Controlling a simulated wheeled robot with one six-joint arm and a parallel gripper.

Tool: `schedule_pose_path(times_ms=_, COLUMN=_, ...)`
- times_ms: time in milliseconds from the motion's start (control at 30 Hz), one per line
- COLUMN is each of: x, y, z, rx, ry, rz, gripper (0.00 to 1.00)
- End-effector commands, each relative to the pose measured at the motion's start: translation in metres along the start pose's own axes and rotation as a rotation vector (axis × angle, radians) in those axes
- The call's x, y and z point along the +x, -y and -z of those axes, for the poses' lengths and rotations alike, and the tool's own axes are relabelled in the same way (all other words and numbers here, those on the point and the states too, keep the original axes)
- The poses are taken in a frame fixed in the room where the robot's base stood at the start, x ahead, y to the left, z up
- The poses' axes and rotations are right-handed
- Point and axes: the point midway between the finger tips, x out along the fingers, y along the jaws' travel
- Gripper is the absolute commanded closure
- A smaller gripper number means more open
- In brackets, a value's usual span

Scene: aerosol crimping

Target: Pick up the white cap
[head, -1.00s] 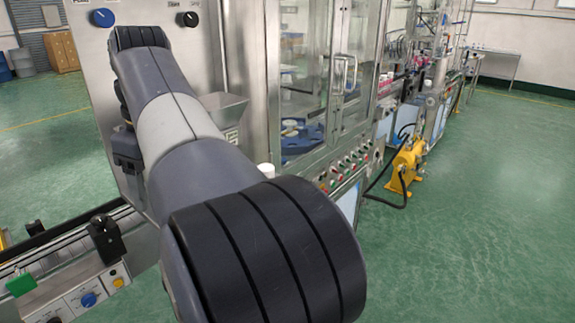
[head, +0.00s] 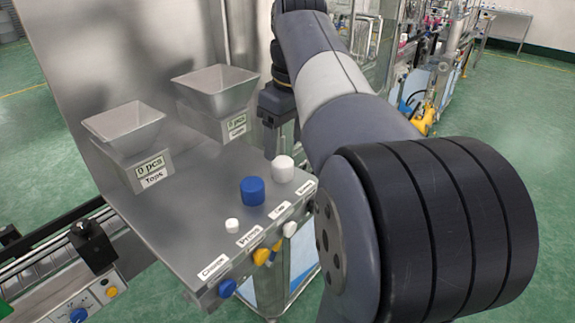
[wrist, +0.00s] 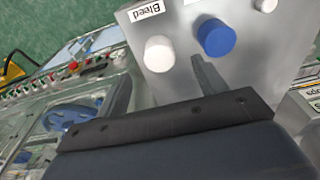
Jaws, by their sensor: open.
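The white cap (head: 283,169) is a short upright cylinder near the right front corner of the steel shelf, beside a blue cap (head: 252,190). In the wrist view the white cap (wrist: 158,56) is at upper middle, with the blue cap (wrist: 216,37) to its right. My gripper (wrist: 160,68) is open and empty. Its two fingers point toward the shelf, and the white cap appears between their tips in the picture; how far apart they are in depth I cannot tell.
A smaller white piece (head: 232,226) stands left of the blue cap on the shelf (head: 195,215). Two steel hoppers (head: 125,125) (head: 216,88) stand behind. Labels and coloured knobs (head: 262,256) line the front edge. A conveyor (head: 50,262) runs at lower left.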

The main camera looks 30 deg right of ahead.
Motion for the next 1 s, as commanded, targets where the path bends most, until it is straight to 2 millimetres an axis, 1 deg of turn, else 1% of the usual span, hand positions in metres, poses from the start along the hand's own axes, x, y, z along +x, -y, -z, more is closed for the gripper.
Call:
schedule_pose_path(times_ms=33, x=0.007, y=0.000, z=0.000, rx=0.000, ry=0.001, rz=0.000, gripper=0.33)
schedule_pose_path(times_ms=233, x=0.021, y=0.000, z=0.001, rx=0.000, ry=0.001, rz=0.001, gripper=0.33)
schedule_pose_path(times_ms=400, x=0.047, y=-0.001, z=0.003, rx=-0.001, ry=0.003, rz=0.002, gripper=0.33)
schedule_pose_path(times_ms=533, x=0.061, y=-0.001, z=0.002, rx=-0.001, ry=0.001, rz=0.001, gripper=0.33)
schedule_pose_path(times_ms=633, x=0.065, y=-0.001, z=0.003, rx=-0.001, ry=0.000, rz=-0.001, gripper=0.33)
schedule_pose_path(times_ms=800, x=0.065, y=-0.002, z=0.003, rx=0.000, ry=-0.001, rz=-0.001, gripper=0.33)
schedule_pose_path(times_ms=867, x=0.065, y=-0.002, z=0.003, rx=0.000, ry=-0.001, rz=-0.001, gripper=0.37)
schedule_pose_path(times_ms=1000, x=0.065, y=-0.002, z=0.003, rx=0.000, ry=0.000, rz=-0.001, gripper=0.49)
